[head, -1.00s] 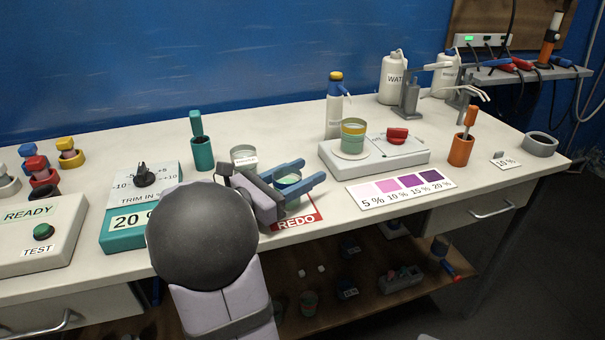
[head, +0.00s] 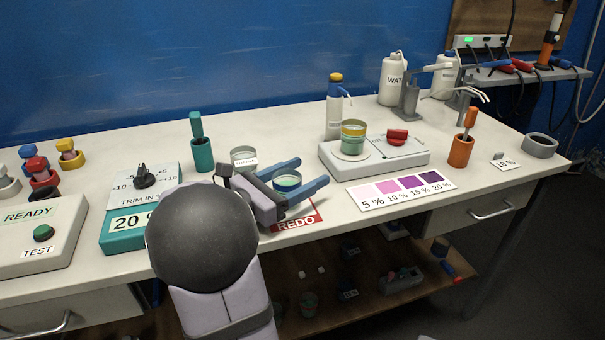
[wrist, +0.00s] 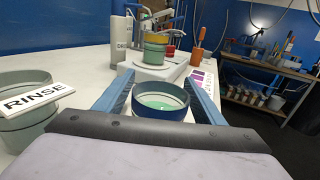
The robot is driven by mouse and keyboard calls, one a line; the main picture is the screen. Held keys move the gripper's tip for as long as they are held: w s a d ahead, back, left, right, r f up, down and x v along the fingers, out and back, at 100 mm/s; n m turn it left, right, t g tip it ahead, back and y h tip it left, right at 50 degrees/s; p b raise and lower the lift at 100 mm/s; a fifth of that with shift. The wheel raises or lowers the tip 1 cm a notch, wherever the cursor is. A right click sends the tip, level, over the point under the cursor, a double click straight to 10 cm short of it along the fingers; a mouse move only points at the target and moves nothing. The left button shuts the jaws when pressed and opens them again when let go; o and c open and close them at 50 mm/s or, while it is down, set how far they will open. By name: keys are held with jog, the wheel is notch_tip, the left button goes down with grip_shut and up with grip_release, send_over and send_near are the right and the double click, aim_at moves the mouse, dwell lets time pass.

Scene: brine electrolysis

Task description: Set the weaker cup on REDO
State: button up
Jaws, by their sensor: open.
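A cup with a dark blue rim band and pale green liquid (head: 287,184) stands upright at the red-edged REDO card (head: 300,222). The card is partly hidden by my gripper and the cup. My gripper (head: 312,171) is open, with one blue finger on each side of this cup. The wrist view shows the blue-banded cup (wrist: 160,98) between the spread fingers. A second cup with a yellow band and green liquid (head: 353,138) stands on the white device at the back, and it also shows in the wrist view (wrist: 155,48).
A grey RINSE cup (head: 243,156) stands just behind my gripper, to its left in the wrist view. The white device (head: 410,158) with a red knob stands behind right. A purple colour strip (head: 400,190) lies to the right. The teal-based trim box (head: 125,232) stands at left.

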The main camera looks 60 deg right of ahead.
aim_at(276, 188)
jog(key=b+v, duration=0.1)
jog(key=v, duration=0.6)
jog(key=shift+a, duration=0.25)
